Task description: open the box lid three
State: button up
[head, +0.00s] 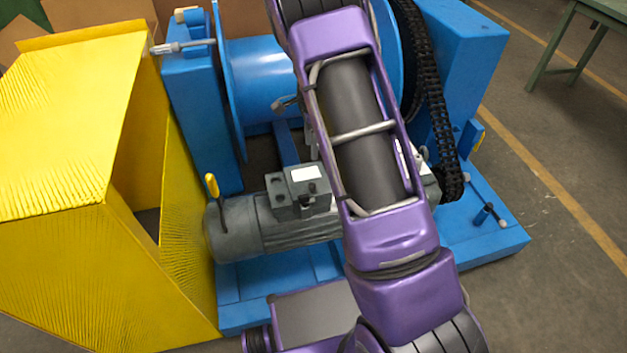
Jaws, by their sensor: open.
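A grey terminal box (290,205) sits on top of the grey motor (250,228), low in the middle of the head view. Its top (305,180) carries a white label and a small dark knob. The top appears to be in place on the box. Which part is lid three I cannot tell. My purple arm rises from the bottom of the view to the top edge, passing just right of the box and hiding part of the motor. My gripper is not visible in this view.
A large open yellow guard (70,120) stands at left. A yellow-handled tool (212,187) stands at the motor's left end. Behind are a blue drum (262,75) and a black chain (435,110), on a blue base (480,235). Floor is free at right, with a green table (600,12).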

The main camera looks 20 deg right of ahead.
aim_at(312, 184)
notch_tip(312, 184, down, 16)
jog(key=shift+r+b, duration=0.25)
jog(key=shift+b, duration=0.85)
grip_shut()
dwell(0.6)
